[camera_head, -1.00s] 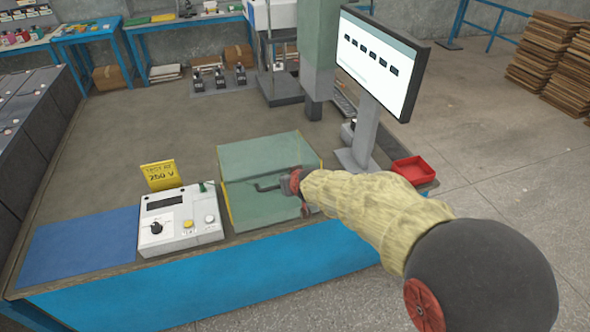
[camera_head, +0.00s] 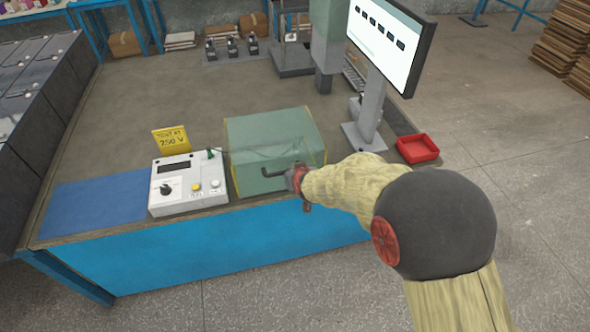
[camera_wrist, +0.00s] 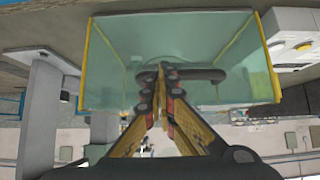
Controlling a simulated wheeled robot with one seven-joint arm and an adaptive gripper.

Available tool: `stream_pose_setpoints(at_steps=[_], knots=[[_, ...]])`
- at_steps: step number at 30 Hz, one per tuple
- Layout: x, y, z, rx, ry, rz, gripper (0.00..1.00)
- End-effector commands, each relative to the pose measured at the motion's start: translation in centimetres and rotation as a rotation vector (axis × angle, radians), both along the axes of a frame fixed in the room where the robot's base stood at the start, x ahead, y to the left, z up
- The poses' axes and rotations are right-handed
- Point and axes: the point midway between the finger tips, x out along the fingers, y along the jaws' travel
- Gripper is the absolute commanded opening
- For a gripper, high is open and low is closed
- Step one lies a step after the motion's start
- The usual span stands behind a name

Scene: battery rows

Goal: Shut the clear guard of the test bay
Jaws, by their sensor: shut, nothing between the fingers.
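The clear guard (camera_head: 262,130) of the test bay is a greenish see-through box with yellow edges at the front of the bench. It looks down or nearly down; I cannot tell whether its lower edge is fully seated. A dark bar handle (camera_head: 270,172) crosses its front face. My gripper (camera_head: 296,178) is shut and empty at the right end of the handle. In the wrist view my fingertips (camera_wrist: 161,72) meet in front of the guard's panel (camera_wrist: 180,40), beside the handle (camera_wrist: 205,74). Whether they touch it is unclear.
A white control box (camera_head: 188,185) with a knob and buttons stands close left of the guard, with a yellow 250 V sign (camera_head: 171,140) behind it. A monitor (camera_head: 385,45) and a red tray (camera_head: 418,148) are to the right. A blue mat (camera_head: 95,200) lies left.

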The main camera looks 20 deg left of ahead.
Motion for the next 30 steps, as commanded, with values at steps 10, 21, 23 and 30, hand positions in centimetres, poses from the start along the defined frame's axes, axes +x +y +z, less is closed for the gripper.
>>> stream_pose_setpoints(at_steps=[10,21,23,30], knots=[[-0.7,-0.4,-1.6,-0.015,0.02,0.001,0.0],[-0.1,-0.5,-0.1,-0.015,0.021,-0.001,0.0],[0.4,-0.4,1.1,-0.012,0.016,-0.001,0.0],[-0.9,-2.0,2.0,-0.007,0.007,-0.002,0.0]])
